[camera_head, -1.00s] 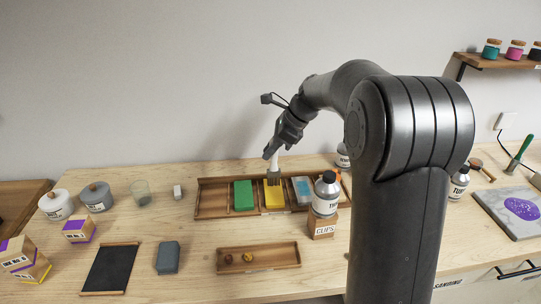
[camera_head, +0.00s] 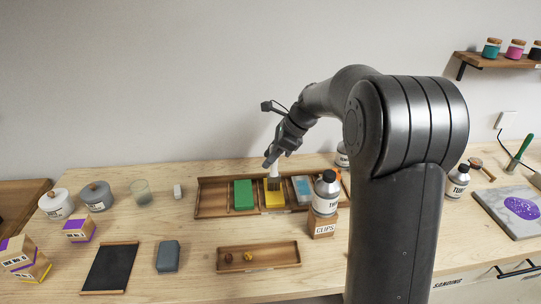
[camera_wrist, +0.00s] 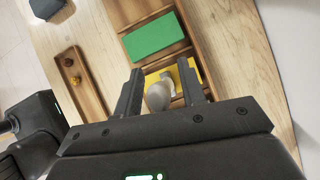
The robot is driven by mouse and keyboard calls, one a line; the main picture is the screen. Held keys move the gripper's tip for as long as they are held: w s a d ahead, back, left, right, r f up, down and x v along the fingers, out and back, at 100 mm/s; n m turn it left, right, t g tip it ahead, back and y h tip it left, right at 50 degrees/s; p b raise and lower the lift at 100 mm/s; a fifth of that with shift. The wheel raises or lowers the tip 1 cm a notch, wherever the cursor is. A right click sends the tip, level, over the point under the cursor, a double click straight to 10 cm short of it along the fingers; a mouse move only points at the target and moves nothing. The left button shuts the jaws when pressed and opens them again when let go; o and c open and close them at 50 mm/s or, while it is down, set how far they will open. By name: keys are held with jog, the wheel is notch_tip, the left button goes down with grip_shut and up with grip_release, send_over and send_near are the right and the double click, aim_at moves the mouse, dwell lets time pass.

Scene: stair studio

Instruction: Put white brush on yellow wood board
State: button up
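The white brush (camera_head: 273,170) stands nearly upright, bristles down, at the yellow wood board (camera_head: 269,203). The brush's bristles appear to meet the board's top. In the wrist view, the rounded end of the brush's handle (camera_wrist: 158,96) points at the camera, with the yellow board (camera_wrist: 184,75) beyond it. My gripper (camera_head: 270,158) is above the board, around the handle. In the wrist view, my gripper's fingers (camera_wrist: 160,88) stand apart on either side of the handle, with a small gap visible on the right. The brush's lower end is partly hidden.
The yellow board lies in a wooden tray (camera_head: 212,202) between a green block (camera_head: 243,194) and a light-blue block (camera_head: 302,189). A bottle (camera_head: 326,193) on a CLIPS box (camera_head: 321,225) stands close to the right. A smaller tray (camera_head: 232,267) lies in front.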

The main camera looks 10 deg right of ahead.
jog(key=v, duration=1.2)
jog(key=s+r+n+t+h, duration=0.25)
jog(key=s+n, duration=0.65)
jog(key=s, duration=0.8)
jog(key=s+d+f+n+t+h, duration=0.1)
jog(key=s+f+n+t+h, duration=0.1)
jog(key=s+f+n+h, duration=0.2)
jog(key=shift+s+f+n, duration=1.55)
jog(key=shift+s+n, duration=2.05)
jog(key=shift+s, duration=1.8)
jog(key=shift+d, duration=0.1)
